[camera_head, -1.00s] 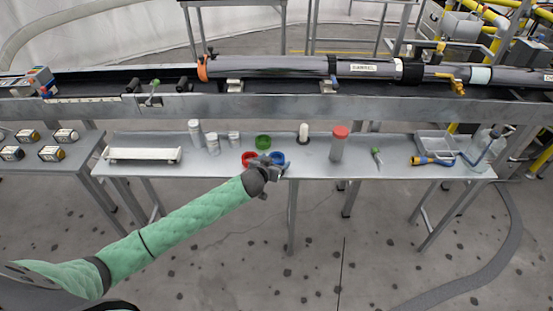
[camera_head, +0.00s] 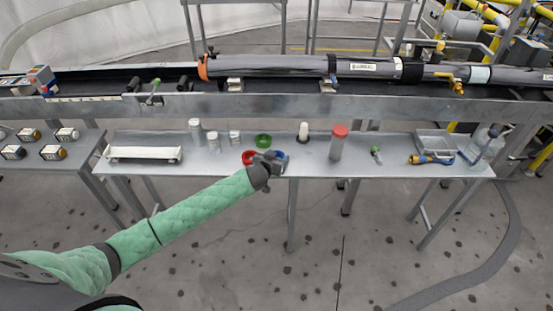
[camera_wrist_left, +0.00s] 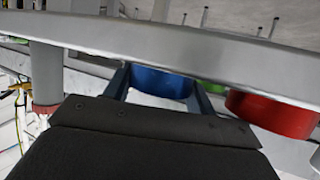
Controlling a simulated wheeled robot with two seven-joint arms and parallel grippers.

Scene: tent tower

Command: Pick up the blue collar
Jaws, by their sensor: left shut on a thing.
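The red collar (camera_wrist_left: 270,113) stands close by on the right there. My right gripper is not in view.
A green collar (camera_head: 264,140) is just behind. White cylinders (camera_head: 213,143), a red-capped jar (camera_head: 338,143), a white tray (camera_head: 145,154) and a screwdriver-like tool (camera_head: 430,159) share the table (camera_head: 218,165). A conveyor with long grey tubes (camera_head: 270,64) runs behind.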

